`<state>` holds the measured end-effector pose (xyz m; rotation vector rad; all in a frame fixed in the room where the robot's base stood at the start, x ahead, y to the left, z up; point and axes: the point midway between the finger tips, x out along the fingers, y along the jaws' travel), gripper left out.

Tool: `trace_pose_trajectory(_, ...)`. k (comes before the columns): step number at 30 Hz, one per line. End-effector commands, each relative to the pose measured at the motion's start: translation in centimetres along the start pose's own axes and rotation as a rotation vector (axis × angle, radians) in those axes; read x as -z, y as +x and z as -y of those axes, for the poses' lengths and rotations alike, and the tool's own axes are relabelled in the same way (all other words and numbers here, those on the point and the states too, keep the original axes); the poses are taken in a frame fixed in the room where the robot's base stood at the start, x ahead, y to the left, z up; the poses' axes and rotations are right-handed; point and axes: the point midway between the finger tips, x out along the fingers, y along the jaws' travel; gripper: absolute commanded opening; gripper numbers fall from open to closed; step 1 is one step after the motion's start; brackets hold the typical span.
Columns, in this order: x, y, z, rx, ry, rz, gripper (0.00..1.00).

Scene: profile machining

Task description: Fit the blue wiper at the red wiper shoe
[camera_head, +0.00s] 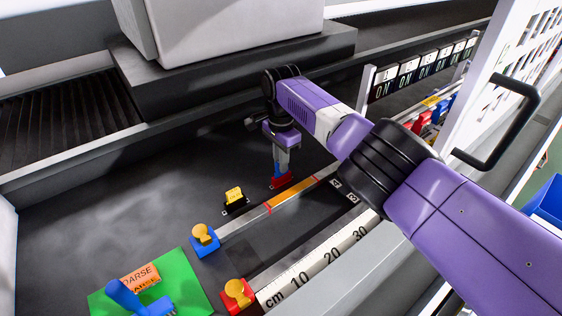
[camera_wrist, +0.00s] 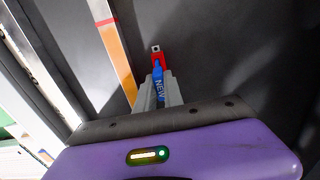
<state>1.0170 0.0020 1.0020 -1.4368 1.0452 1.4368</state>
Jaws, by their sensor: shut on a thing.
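In the wrist view, my gripper (camera_wrist: 158,95) is shut on the blue wiper (camera_wrist: 159,86), which carries the word NEW. The red wiper shoe (camera_wrist: 158,56) shows right at the wiper's far end; the two overlap in this view, and I cannot tell how deep the wiper sits. In the head view, my gripper (camera_head: 281,160) points down over the red wiper shoe (camera_head: 281,181), beside the rail with an orange section. A little blue of the wiper (camera_head: 276,170) shows between gripper and shoe; the rest is hidden by the fingers.
The rail (camera_head: 245,222) with its orange section (camera_head: 292,193) runs close beside the shoe. A yellow part on a black base (camera_head: 235,197) stands to the left. Blue (camera_head: 204,239) and red (camera_head: 238,295) clamps with yellow knobs, a ruler (camera_head: 320,262) and a green mat (camera_head: 185,285) lie nearer.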

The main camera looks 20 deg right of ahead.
Motion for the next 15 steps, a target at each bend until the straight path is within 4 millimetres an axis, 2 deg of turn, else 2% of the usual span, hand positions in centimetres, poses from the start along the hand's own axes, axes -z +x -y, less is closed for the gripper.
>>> trace_pose_trajectory(15, -0.1, 1.3, 0.0, 0.000, 0.000, 0.001, 0.00)
